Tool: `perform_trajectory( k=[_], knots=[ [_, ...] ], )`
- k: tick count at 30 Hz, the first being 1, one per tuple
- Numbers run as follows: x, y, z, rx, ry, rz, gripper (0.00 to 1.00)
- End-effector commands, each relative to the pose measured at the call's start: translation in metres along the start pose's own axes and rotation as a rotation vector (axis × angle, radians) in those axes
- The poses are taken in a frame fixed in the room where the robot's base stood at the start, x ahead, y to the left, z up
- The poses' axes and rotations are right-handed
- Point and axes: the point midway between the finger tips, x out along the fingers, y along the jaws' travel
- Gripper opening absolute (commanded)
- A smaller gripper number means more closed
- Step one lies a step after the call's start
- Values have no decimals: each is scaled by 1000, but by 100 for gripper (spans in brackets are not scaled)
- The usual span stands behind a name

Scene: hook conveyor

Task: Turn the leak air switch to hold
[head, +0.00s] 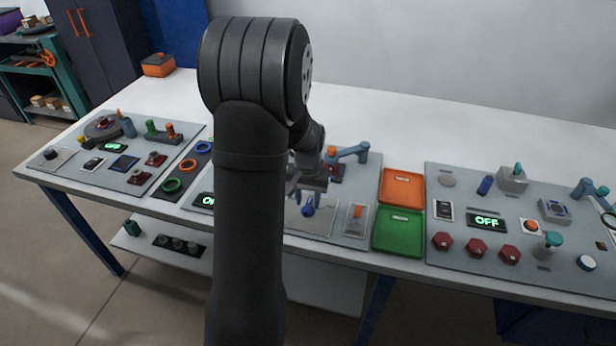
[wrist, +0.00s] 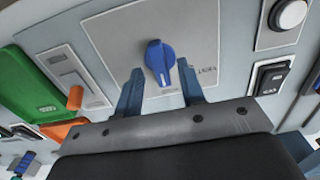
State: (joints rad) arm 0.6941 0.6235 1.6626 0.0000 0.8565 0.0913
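A blue rotary knob (wrist: 159,62) sits on a light grey plate (wrist: 115,35) in the wrist view. In the head view the knob (head: 308,207) shows just below my gripper (head: 306,190). In the wrist view my gripper (wrist: 162,85) is open, with one finger on each side of the knob's lower part. The knob is between the fingers with gaps on both sides. I cannot tell how deep the fingers reach or whether this is the leak air switch.
An orange lever (head: 357,212) stands right of the knob. Orange (head: 401,172) and green (head: 398,246) trays lie further right. A blue pipe-like fitting (head: 347,153) stands behind. A round white button (wrist: 291,14) and a black rocker switch (wrist: 271,77) are nearby in the wrist view.

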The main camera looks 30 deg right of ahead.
Motion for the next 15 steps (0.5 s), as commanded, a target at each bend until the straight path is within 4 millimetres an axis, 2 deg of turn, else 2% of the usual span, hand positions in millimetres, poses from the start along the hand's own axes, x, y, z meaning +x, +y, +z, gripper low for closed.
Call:
perform_trajectory(
  k=[15],
  knots=[
    [-121,0,-1,0,6,-1,36]
  ],
)
